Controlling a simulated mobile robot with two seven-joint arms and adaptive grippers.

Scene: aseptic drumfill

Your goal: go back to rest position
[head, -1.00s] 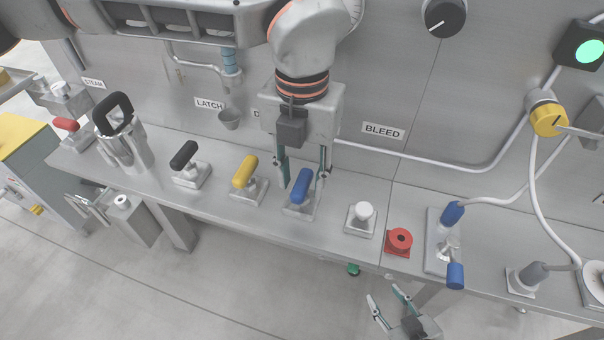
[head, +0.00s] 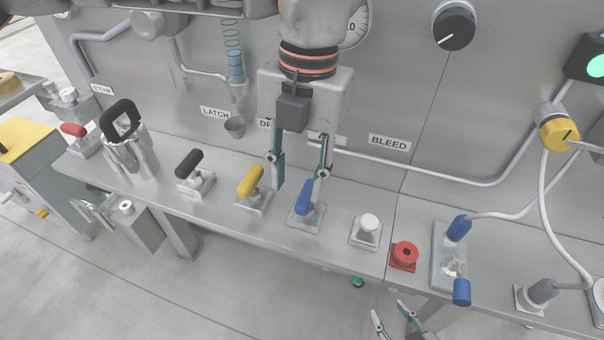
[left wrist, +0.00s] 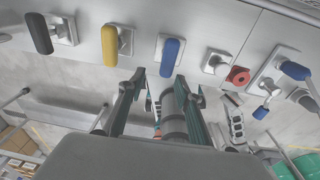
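My left gripper (head: 299,178) hangs fingers down above the shelf, just behind and above the blue-handled lever (head: 305,199). Its two fingers are spread with nothing between them. In the left wrist view the left gripper (left wrist: 163,78) is also open, and the blue lever handle (left wrist: 170,56) lies beyond the fingertips, apart from them. My right gripper (head: 391,318) shows only in part at the bottom edge of the head view, in front of and below the shelf. Its fingers are apart and empty.
The shelf (head: 330,240) carries a black lever (head: 189,163), a yellow lever (head: 251,182), a white knob (head: 368,223), a red button (head: 404,253) and a blue-ended hose fitting (head: 460,290). A metal jug (head: 130,150) stands left. The panel with gauge and pipes rises behind.

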